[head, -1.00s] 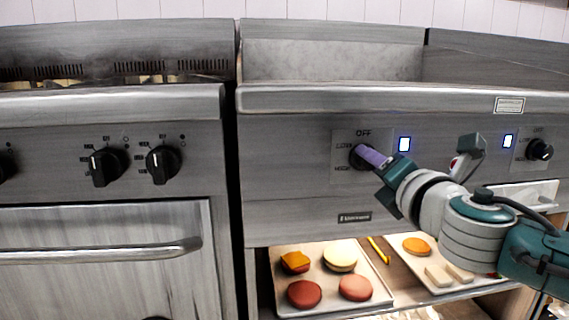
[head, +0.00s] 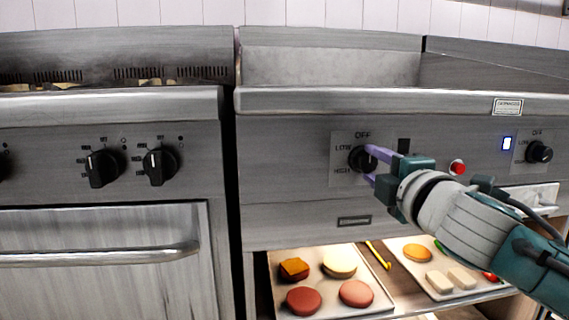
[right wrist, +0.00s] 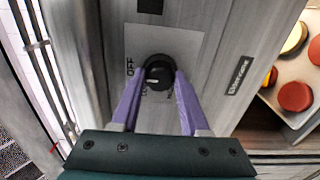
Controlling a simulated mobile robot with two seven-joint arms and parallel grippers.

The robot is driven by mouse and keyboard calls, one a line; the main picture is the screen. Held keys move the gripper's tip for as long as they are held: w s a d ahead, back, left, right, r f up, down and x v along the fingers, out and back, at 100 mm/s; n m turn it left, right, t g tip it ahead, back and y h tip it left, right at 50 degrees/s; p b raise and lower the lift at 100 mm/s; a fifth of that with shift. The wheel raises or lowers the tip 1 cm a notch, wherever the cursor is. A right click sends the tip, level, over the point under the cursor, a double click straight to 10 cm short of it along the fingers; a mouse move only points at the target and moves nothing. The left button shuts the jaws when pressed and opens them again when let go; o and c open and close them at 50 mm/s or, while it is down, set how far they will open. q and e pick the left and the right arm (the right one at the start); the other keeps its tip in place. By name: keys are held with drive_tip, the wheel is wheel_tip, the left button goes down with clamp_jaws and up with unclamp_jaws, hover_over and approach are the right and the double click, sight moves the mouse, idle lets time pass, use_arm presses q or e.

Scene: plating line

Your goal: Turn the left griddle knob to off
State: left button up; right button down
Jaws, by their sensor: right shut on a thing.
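The left griddle knob (head: 360,158) is black and sits on a panel plate marked OFF, LOW and HIGH. It also shows in the right wrist view (right wrist: 160,72), with a white mark on the lower left of its face, on the LOW label's side. My right gripper (head: 372,166) is shut on this knob, its purple fingers on either side of it; they also straddle it in the right wrist view (right wrist: 158,82). The indicator (head: 403,145) beside the knob is dark. My left gripper is not in view.
The right griddle knob (head: 539,152) has a lit blue-white indicator (head: 507,143). A red button (head: 457,167) is behind my right arm. Trays with patties and buns (head: 375,308) lie on the shelf below. An oven with black knobs (head: 160,166) stands left.

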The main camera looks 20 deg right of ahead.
drive_tip(key=shift+m, duration=0.3)
drive_tip(key=shift+c, duration=2.1)
unclamp_jaws()
drive_tip(key=p+v, duration=0.2)
drive_tip(key=v, duration=0.8)
